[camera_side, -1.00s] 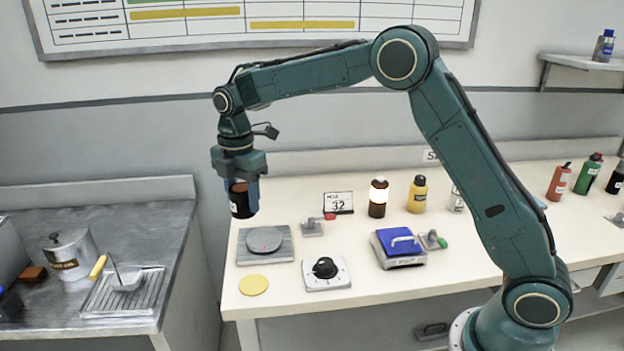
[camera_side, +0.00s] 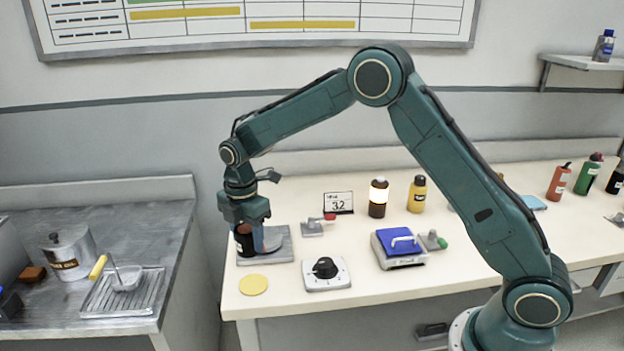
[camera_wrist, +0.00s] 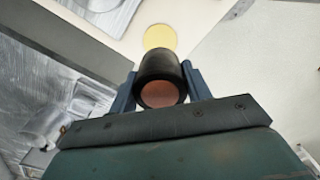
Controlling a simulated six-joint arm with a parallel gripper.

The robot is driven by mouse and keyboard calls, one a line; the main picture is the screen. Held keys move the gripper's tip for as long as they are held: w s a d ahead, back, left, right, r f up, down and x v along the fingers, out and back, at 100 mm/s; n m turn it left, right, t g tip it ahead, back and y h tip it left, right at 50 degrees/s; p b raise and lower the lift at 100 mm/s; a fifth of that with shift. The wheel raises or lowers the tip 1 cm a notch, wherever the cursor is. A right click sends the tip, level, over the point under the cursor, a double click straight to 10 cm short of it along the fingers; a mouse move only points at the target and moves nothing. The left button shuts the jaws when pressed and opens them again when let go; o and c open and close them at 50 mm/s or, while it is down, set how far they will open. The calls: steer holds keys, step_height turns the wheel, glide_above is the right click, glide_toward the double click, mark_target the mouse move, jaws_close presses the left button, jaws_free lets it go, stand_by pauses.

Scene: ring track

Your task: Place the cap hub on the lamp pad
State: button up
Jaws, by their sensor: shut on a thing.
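My gripper (camera_side: 250,238) points down and is shut on a dark cylinder with a reddish-brown end (camera_wrist: 160,93), likely the cap hub. The cylinder also shows in the side view (camera_side: 243,241), upright, low over the left part of a grey square plate (camera_side: 283,250) with a round grey disc on it. I cannot tell whether it touches the plate. My gripper partly hides the disc. In the wrist view, blue fingers flank the cylinder. No label marks the lamp pad; a flat yellow disc (camera_side: 253,285) lies in front of the plate and also shows in the wrist view (camera_wrist: 160,37).
A dial box (camera_side: 326,273) stands right of the yellow disc. The bench's left edge is close to the plate.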

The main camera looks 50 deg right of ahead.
step_height(320, 180, down, 6)
steer(key=shift+f, duration=0.1)
steer(key=shift+f, duration=2.1)
steer(key=o, duration=1.2)
steer(key=shift+f, duration=0.15)
step_height(320, 180, up, 12)
steer(key=shift+r, duration=0.2)
